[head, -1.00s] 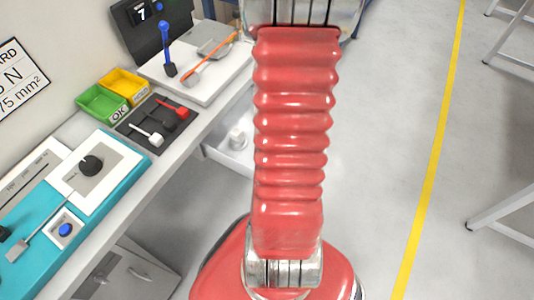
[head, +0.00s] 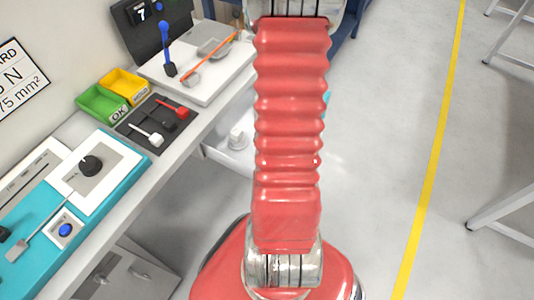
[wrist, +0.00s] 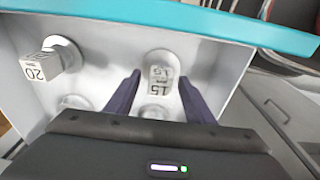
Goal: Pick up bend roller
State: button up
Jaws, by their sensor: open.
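Several pale bend rollers stand in a white drawer (wrist: 215,60) with a teal front edge. In the wrist view one roller marked 15 (wrist: 160,72) stands near the middle, and one marked 20 (wrist: 50,62) stands to the left. Two more show partly, low in the picture, cut off by my gripper body. My gripper (wrist: 161,80) is open and empty, its two dark fingers on either side of the 15 roller in the picture. I cannot tell how far above it they are. In the head view one roller (head: 237,139) shows; my red arm hides the gripper.
A bench beside the drawer carries a green bin (head: 104,102), a yellow bin (head: 126,86), a dark tray (head: 157,122) with small tools and a teal device (head: 28,262). The grey floor to the right is clear up to a yellow line (head: 433,150).

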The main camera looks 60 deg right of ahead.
grip_shut()
dwell(0.5)
jog(key=shift+r, duration=0.1)
notch_tip(320, 180, up, 10)
jog(key=shift+f, duration=0.1)
dwell(0.6)
jog(key=shift+w, duration=0.1)
dwell(0.6)
